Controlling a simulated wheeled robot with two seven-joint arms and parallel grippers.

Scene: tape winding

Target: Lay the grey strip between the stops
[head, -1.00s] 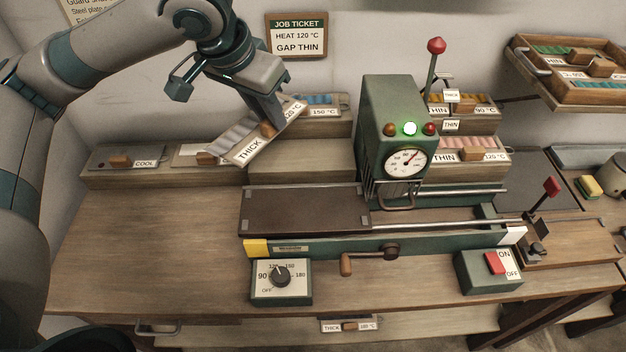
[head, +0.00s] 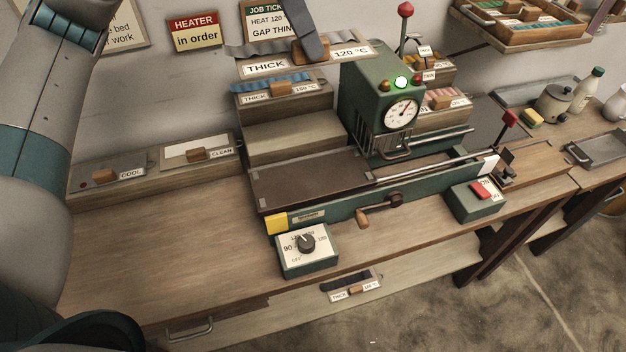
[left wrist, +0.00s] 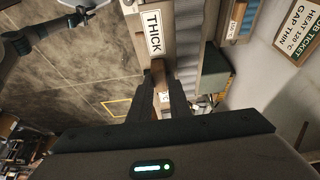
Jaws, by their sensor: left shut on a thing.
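My left gripper (head: 312,45) is shut on the brown handle of a board (head: 300,64) labelled THICK 120 °C. The board is held up in front of the wall, above the rack. A grey ribbed strip (head: 248,48) lies along the board, partly hidden by the gripper. In the left wrist view, the fingers (left wrist: 160,98) close on the handle, and the strip (left wrist: 190,35) runs beside the label. The machine's dark bed (head: 310,180) lies bare, with small light pieces at its corners that may be the stops.
The green press (head: 375,95) with a gauge stands at the bed's right end. A blue strip board (head: 275,88) sits on the rack below the held board. COOL (head: 105,178) and CLEAN (head: 197,153) boards lie left. The front left bench (head: 170,250) is clear.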

